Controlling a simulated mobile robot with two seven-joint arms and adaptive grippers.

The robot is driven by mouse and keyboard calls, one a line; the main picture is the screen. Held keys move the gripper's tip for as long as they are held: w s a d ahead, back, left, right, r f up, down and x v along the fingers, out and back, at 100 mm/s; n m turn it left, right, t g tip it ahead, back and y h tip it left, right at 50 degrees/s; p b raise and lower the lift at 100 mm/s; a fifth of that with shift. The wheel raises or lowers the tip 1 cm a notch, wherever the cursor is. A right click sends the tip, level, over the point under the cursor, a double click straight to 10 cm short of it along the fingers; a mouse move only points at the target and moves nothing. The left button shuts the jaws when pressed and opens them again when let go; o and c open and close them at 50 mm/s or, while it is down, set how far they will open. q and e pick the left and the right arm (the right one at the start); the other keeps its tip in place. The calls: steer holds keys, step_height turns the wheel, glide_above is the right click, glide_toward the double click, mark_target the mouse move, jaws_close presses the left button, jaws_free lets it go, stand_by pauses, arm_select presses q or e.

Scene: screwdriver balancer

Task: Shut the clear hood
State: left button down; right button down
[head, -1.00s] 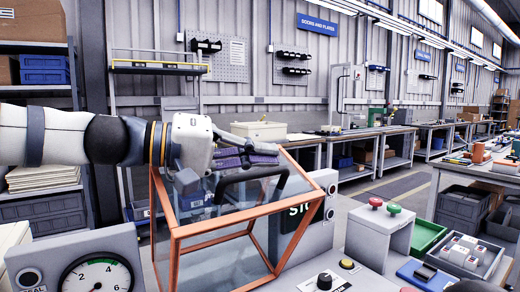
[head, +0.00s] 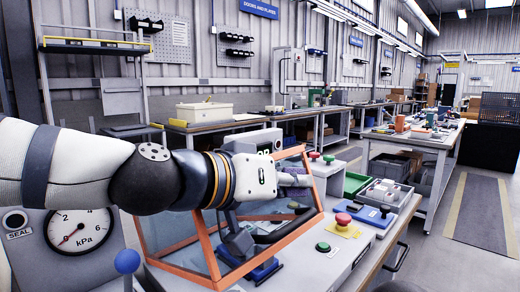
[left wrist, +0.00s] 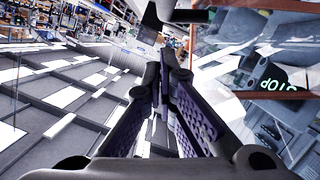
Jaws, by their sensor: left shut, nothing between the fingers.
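The clear hood (head: 205,243) has an orange frame and see-through panels and stands over the bench unit in the head view. Its dark handle (head: 288,229) shows low on the right, partly behind my wrist. I cannot tell how far the hood stands open. My left gripper (head: 293,179) is shut and empty, over the far right part of the hood. Its purple-padded fingers also show together in the left wrist view (left wrist: 163,68). An orange-brown frame bar (left wrist: 272,95) is to the right of the fingers there. Contact with the hood is unclear. My right gripper is out of view.
A pressure gauge (head: 79,230) and a blue knob (head: 127,262) are at the front left. A red button (head: 343,219) and a green button (head: 323,247) are right of the hood. A green tray (head: 355,184) and a grey tray (head: 385,193) lie beyond. The aisle right is clear.

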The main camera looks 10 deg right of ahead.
arm_select(q)
steer(key=s+d+f+m, duration=0.2)
steer(key=f, duration=0.5)
steer(key=s+d+f+m+t+y, duration=0.1)
steer(key=s+d+f+m, duration=0.1)
steer(key=f, duration=0.5)
steer(key=shift+s+f+t+b, duration=0.3)
steer(key=shift+s+f, duration=0.05)
steer(key=shift+s, duration=0.45)
steer(key=shift+f, duration=0.15)
